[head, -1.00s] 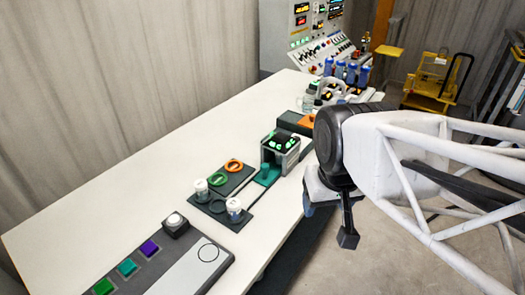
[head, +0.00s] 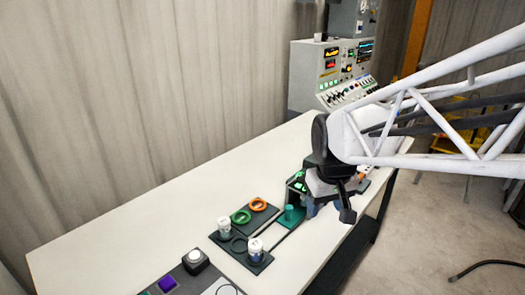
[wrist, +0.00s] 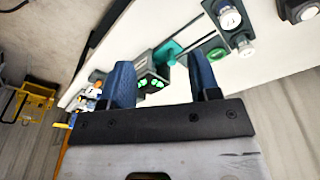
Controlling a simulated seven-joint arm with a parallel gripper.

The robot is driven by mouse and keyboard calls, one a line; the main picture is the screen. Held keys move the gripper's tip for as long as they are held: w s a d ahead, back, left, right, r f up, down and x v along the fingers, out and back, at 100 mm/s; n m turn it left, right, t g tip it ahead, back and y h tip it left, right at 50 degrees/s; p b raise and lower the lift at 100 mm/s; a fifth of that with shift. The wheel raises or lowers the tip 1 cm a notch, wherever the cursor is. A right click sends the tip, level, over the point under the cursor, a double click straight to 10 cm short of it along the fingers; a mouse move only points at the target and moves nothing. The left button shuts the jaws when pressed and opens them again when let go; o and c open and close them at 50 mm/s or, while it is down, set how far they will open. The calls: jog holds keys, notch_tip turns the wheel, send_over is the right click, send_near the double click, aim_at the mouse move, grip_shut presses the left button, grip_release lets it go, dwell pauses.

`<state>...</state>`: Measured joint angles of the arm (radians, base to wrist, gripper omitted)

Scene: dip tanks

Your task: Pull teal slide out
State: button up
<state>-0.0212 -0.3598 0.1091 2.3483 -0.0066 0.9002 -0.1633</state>
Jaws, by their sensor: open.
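The teal slide (head: 289,214) sticks out of the front of a small dark box with green lights (head: 298,184), with an upright teal knob on it. In the wrist view the teal slide (wrist: 168,52) lies beyond and between my two blue fingers, beside the box (wrist: 152,77). My gripper (head: 311,208) is open and empty at the table's near edge, just right of the slide in the head view. In the wrist view my gripper (wrist: 161,60) has its fingers spread, apart from the slide. My gripper and arm hide part of the box in the head view.
Two white-capped jars (head: 255,250) stand in front. A control console (head: 335,72) stands at the back. The table's left side (head: 130,220) is clear.

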jog(key=w+a+f+n, duration=0.2)
jog(key=w+f, duration=0.2)
jog(key=w, duration=0.7)
jog(key=n+g, duration=0.2)
send_over(289, 207)
notch_tip(289, 207, down, 8)
jog(key=shift+r, duration=0.1)
jog(key=shift+f, duration=3.95)
jog(key=shift+s, duration=0.1)
grip_shut()
